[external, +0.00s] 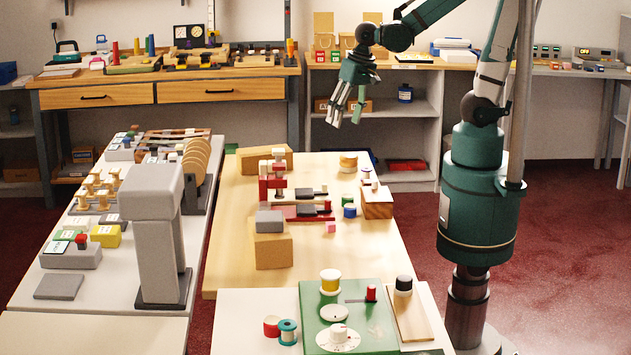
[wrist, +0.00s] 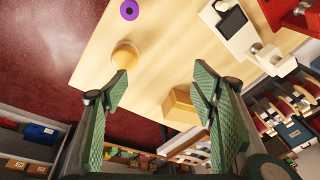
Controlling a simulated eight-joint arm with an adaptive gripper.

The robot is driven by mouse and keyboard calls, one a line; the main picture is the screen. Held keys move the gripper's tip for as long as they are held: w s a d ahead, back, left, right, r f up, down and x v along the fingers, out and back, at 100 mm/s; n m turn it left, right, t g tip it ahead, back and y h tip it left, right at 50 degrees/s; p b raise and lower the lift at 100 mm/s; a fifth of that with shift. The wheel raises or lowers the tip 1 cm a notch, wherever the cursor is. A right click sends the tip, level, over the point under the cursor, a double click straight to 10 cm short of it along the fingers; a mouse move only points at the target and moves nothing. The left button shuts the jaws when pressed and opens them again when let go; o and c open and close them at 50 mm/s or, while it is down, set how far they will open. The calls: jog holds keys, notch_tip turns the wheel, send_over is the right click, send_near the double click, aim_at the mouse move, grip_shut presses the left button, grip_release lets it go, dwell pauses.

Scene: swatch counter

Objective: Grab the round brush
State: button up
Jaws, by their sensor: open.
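A round, squat wooden-coloured piece (external: 348,162) with a pale band stands on the far right part of the wooden table. It looks like the round brush, but its bristles are too small to make out. In the wrist view the same round piece (wrist: 125,54) shows above the left fingertip, near the table edge. My gripper (external: 344,119) hangs in the air beyond the table's far end, pointing down, higher than the round piece and apart from it. In the wrist view my gripper (wrist: 159,88) is open, with nothing between its fingers.
A cardboard-brown box (external: 265,158) stands left of the round piece, with a red and white device (external: 272,178) in front of it. A wooden block (external: 376,201) with small parts on it stands nearer. A purple ring (wrist: 129,10) lies nearby. The tabletop around the round piece is mostly clear.

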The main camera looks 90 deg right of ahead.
aim_at(349, 155)
jog(key=d+f+m, duration=0.2)
jog(key=f, duration=0.1)
jog(key=s+d+f+m+g+b, duration=0.1)
jog(key=d+f+m, duration=0.1)
jog(key=d+f, duration=0.1)
jog(key=s+d+f+m+g, duration=0.1)
jog(key=d+f+m, duration=0.1)
jog(key=f, duration=0.2)
jog(key=shift+s+d+y, duration=0.1)
jog(key=shift+d+y, duration=0.1)
jog(key=shift+y, duration=0.2)
jog(key=shift+f, duration=0.1)
jog(key=shift+f+b, duration=0.45)
jog(key=shift+f, duration=0.8)
jog(key=shift+f, duration=0.15)
jog(key=shift+d+f+b, duration=0.1)
jog(key=shift+f+b, duration=0.75)
jog(key=shift+f, duration=1.6)
jog(key=c, duration=1)
